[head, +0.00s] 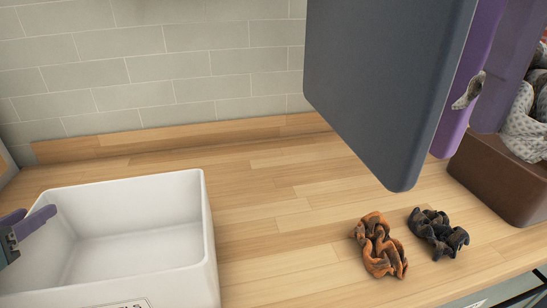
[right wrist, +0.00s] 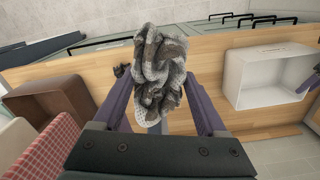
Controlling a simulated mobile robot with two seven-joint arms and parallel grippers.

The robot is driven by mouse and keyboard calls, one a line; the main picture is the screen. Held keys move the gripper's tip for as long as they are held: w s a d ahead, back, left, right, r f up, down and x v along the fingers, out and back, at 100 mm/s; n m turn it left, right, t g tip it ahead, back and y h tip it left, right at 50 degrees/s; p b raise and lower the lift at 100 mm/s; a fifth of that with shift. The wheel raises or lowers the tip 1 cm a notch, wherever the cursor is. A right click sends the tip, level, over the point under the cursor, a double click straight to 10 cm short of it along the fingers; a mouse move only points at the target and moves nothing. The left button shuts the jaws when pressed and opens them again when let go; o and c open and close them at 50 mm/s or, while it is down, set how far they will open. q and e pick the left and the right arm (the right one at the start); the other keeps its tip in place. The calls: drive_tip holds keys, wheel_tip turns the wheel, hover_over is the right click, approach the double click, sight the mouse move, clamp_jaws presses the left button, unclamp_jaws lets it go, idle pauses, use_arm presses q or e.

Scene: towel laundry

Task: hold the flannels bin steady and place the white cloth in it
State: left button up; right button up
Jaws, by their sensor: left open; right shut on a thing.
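The white flannels bin (head: 212,240) stands at the lower left of the head view, its front label cut off by the frame. It also shows at the right of the right wrist view (right wrist: 232,78). My left gripper (head: 28,222) is open at the bin's left wall, its purple fingers at the rim; I cannot tell if they touch it. My right gripper (right wrist: 160,108) is shut on a crumpled white cloth with grey patterning (right wrist: 160,72), raised above the counter. This cloth also shows at the right edge of the head view (head: 522,128), partly hidden by the purple fingers.
An orange-brown cloth (head: 380,247) and a black cloth (head: 438,232) lie on the wooden counter (head: 270,210) right of the bin. A brown bin (head: 490,180) stands at the right. Red checked fabric (right wrist: 50,150) shows in the right wrist view. Counter beside the white bin is clear.

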use_arm(q)
drive_tip(key=shift+w+a+f, duration=0.1)
drive_tip(key=shift+w+f, duration=0.05)
drive_tip(key=shift+w, duration=0.2)
drive_tip(key=shift+c, duration=0.3)
clamp_jaws()
idle(0.9)
